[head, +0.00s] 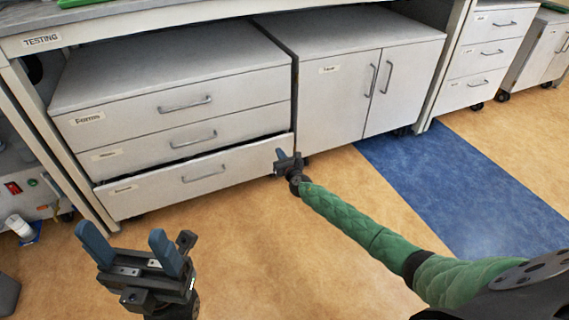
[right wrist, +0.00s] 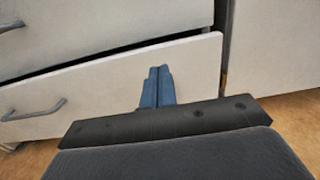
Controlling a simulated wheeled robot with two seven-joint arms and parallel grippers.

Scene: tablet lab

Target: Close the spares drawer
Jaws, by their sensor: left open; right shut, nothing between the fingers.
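A grey three-drawer cabinet (head: 172,75) stands under the bench. Its bottom drawer (head: 160,186) sticks out a little, with a dark gap above its front; its label is too small to read, so I cannot confirm it is the spares drawer. My right gripper (head: 283,158) is shut and empty at the right end of that drawer front. In the right wrist view its fingers (right wrist: 157,86) overlap the drawer front (right wrist: 195,68), touching or very close; I cannot tell which. My left gripper (head: 127,247) is open and empty above the floor, in front of the drawer's left end.
A two-door cabinet (head: 345,100) stands right of the drawers, closed. Another drawer unit (head: 482,55) on castors is further right. The two upper drawers look shut. A white bottle (head: 19,228) is at the far left. The tan floor before the cabinet is clear.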

